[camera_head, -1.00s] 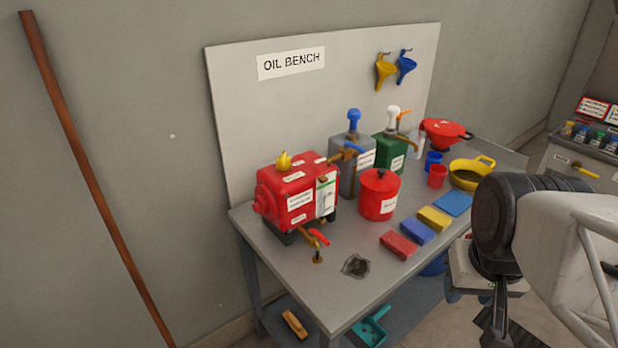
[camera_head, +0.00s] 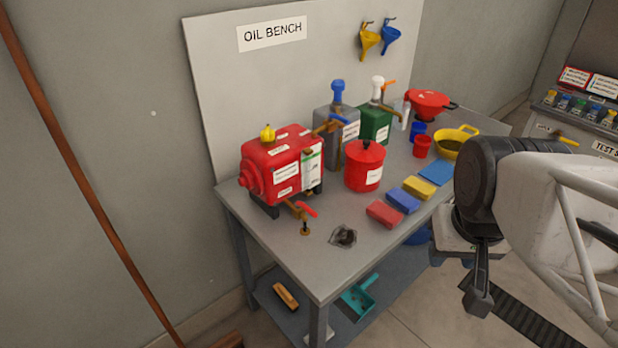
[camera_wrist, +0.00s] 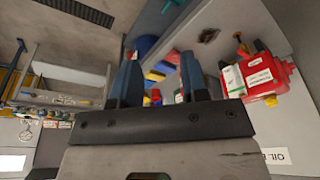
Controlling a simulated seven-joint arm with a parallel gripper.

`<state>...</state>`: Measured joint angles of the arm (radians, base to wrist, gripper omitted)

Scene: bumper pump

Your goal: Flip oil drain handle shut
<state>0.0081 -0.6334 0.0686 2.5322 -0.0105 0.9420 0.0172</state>
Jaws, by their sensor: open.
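The red oil tank (camera_head: 285,165) sits at the left end of the grey oil bench. A brass drain tap (camera_head: 296,208) comes out low at its front, with a red handle (camera_head: 307,209) that slants out to the right. A small brass nozzle stands below it.
A red pot (camera_head: 365,170) stands right of the tank. Red, blue and yellow sponges (camera_head: 403,200) lie along the front edge. Grey and green pump cans stand behind. The bench top around the tap is mostly clear.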

